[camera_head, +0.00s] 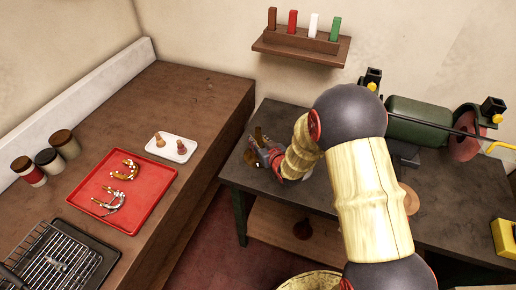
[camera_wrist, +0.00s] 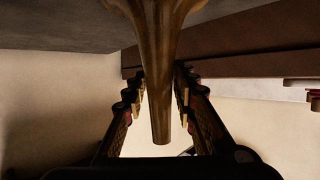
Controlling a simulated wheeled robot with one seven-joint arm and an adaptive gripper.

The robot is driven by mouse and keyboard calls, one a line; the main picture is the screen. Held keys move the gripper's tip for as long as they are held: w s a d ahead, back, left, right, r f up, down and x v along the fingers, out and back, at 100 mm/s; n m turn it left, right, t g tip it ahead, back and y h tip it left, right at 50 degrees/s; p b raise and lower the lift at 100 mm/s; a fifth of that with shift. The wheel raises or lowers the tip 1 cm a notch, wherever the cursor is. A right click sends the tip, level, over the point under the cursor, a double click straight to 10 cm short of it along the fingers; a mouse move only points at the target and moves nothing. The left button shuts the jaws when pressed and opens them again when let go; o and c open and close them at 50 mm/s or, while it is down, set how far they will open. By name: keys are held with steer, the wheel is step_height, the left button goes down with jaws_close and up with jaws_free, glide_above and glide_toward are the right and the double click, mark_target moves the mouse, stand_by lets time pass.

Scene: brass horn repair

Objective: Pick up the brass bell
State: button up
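The brass bell (camera_wrist: 158,35) shows in the wrist view, its flare at the top edge and its narrow tube running down between my fingers. My gripper (camera_wrist: 161,78) has one finger on each side of the tube. The fingertips are very close to the brass; I cannot tell whether they touch it. In the head view my gripper (camera_head: 264,150) is low over the left end of the dark bench (camera_head: 233,172). My arm and gripper hide most of the bell there.
A green grinder (camera_head: 420,118) stands at the bench's back right. A wall rack (camera_head: 300,46) with colored sticks hangs above. On the brown counter (camera_head: 195,90) are a red tray (camera_head: 150,190) with brass parts, a white tray (camera_head: 172,147), jars (camera_head: 48,160) and a wire rack (camera_head: 50,262).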

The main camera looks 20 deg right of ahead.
steer(key=c, duration=0.6)
jaws_close()
